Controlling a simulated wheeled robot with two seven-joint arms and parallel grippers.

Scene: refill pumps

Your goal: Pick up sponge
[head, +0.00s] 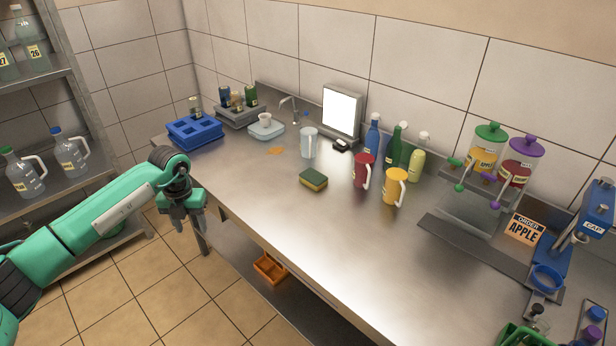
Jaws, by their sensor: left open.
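The sponge (313,181) is a small block with a dark green top and yellow sides. It lies flat on the steel counter, left of the red jug and near the counter's front half. My left gripper (187,222) hangs beside the counter's front edge at the left, over the floor, apart from the sponge and well to its left. Its jaws are open and I see nothing between them. My right gripper is not clearly seen; a green part shows at the bottom right edge.
The counter (270,210) around the sponge is bare. An orange bin (268,268) sits below.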

